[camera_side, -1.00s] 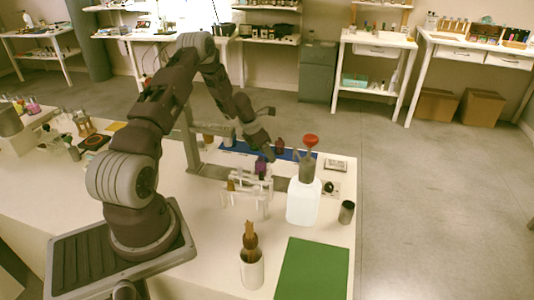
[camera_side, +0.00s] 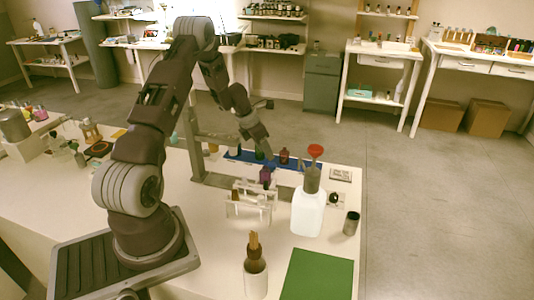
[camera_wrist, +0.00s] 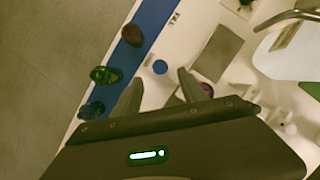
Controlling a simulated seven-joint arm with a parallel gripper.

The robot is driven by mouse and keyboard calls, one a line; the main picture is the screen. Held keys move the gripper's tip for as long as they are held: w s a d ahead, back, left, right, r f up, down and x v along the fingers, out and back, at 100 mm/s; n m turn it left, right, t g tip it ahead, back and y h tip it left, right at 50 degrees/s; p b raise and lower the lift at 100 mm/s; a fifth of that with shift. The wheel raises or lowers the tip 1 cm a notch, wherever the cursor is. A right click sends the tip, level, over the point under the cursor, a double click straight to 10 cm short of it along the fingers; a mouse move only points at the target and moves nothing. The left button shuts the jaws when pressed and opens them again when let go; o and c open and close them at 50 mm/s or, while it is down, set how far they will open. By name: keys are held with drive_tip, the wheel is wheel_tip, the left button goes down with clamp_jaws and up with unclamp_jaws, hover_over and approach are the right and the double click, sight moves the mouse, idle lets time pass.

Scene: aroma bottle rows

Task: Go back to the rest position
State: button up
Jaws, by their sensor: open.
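My gripper (camera_side: 262,148) hangs above the back of the table in the side view, by the blue strip. In the wrist view its two fingers (camera_wrist: 160,86) stand apart with nothing between them. A purple bottle (camera_side: 265,174) stands at the clear rack (camera_side: 250,203), below and apart from the gripper. It also shows in the wrist view (camera_wrist: 207,90), just right of the right finger. On the blue strip (camera_side: 306,163) stand a red bottle (camera_side: 284,156) and a green one (camera_side: 260,155), partly behind the gripper.
A white bottle with a red top (camera_side: 308,212) stands right of the rack. A dark cup (camera_side: 351,222), a green mat (camera_side: 318,276) and a brown-topped pot (camera_side: 255,277) are nearer the front. A grey upright post (camera_side: 193,158) stands left of the gripper.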

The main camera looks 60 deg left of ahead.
drive_tip(key=d+r+m+t+h, duration=0.1)
drive_tip(key=d+r+m+h, duration=0.1)
drive_tip(key=d+r+m, duration=1.65)
drive_tip(key=s+d+r+m, duration=0.5)
drive_tip(key=s+d, duration=0.3)
drive_tip(key=d, duration=0.1)
drive_tip(key=s+d+r+m, duration=0.6)
drive_tip(key=s+d, duration=0.2)
drive_tip(key=s+f+m+y, duration=0.1)
drive_tip(key=s+m+y, duration=0.1)
drive_tip(key=s+m, duration=0.4)
drive_tip(key=s, duration=0.4)
drive_tip(key=shift+s+f, duration=0.15)
drive_tip(key=shift+f, duration=0.2)
drive_tip(key=shift+d+m, duration=0.1)
drive_tip(key=shift+m, duration=0.15)
